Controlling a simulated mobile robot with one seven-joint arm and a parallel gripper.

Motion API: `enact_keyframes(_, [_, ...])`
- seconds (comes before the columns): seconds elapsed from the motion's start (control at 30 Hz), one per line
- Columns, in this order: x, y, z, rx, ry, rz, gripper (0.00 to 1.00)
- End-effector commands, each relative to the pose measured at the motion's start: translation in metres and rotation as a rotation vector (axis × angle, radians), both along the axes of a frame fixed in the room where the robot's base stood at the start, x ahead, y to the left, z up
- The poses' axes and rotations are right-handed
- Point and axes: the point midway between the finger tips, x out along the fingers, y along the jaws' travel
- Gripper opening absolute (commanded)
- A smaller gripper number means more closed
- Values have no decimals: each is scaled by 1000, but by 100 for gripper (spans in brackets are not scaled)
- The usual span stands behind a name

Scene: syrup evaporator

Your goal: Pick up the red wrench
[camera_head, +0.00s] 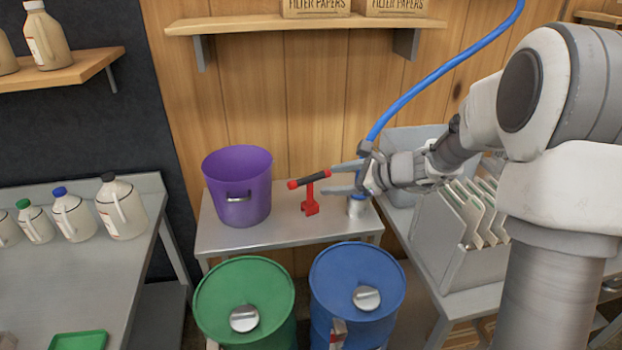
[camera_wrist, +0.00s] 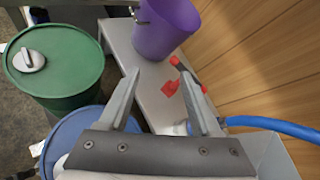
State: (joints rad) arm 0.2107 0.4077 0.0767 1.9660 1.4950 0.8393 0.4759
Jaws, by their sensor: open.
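The red wrench (camera_head: 310,207) stands upright on the grey metal table, with a black crossbar with red ends at its top. My gripper (camera_head: 332,179) is open and empty, just right of the wrench, its fingers pointing left toward it. In the wrist view, my gripper's two fingers (camera_wrist: 157,67) are spread apart. The wrench (camera_wrist: 172,88) shows there partly behind the right finger, so part of it is hidden. I see no contact between fingers and wrench, though the gap is hard to judge.
A purple bucket (camera_head: 238,190) stands left of the wrench on the same table (camera_head: 275,238). A small metal can (camera_head: 357,206) is under my gripper. A blue hose (camera_head: 440,75) runs up behind it. Green (camera_head: 240,290) and blue (camera_head: 358,275) drums stand in front; a grey filter bin (camera_head: 445,245) is right.

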Motion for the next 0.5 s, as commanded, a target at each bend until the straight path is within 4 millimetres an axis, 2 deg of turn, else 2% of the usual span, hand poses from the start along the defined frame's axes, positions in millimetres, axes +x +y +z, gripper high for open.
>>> enact_keyframes(0.03, [15,-6,-23,59,39,-61,65])
enact_keyframes(0.2, [55,-27,-68,235,138,-253,65])
enact_keyframes(0.33, [73,-40,-92,322,186,-351,65])
enact_keyframes(0.5, [85,-46,-106,370,210,-407,65])
